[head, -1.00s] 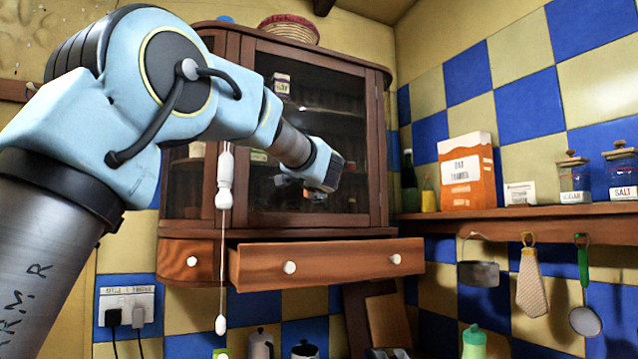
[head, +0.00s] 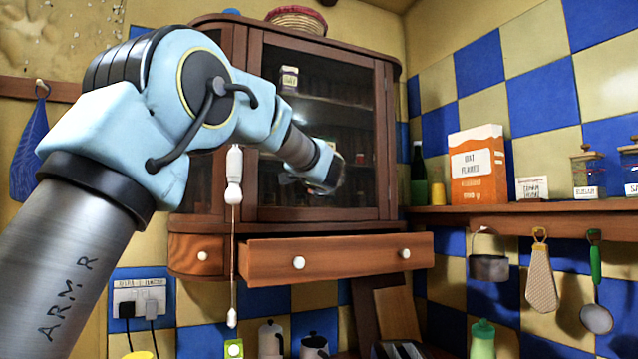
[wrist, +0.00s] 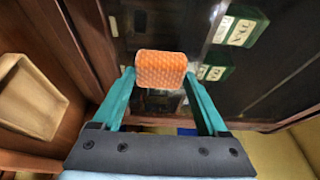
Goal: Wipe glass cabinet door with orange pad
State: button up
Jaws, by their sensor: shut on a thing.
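The orange pad (wrist: 160,68) is textured and held between the teal fingers of my gripper (wrist: 158,84) in the wrist view. The glass cabinet door (head: 318,90) is dark, framed in brown wood and appears closed in the head view. My gripper (head: 318,183) is in front of the lower part of the glass, with the pad's face towards it. I cannot tell whether the pad touches the glass. In the head view the pad is hidden or too small to make out.
An open drawer (head: 340,255) juts out below the door. A light pull cord (head: 234,190) hangs left of the door, near my arm. At right, a shelf (head: 540,215) carries an orange oat flakes box (head: 478,165) and jars. Utensils hang below it.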

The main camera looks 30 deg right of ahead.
jog(key=shift+w+d, duration=0.1)
jog(key=shift+w, duration=0.85)
jog(key=shift+d, duration=0.15)
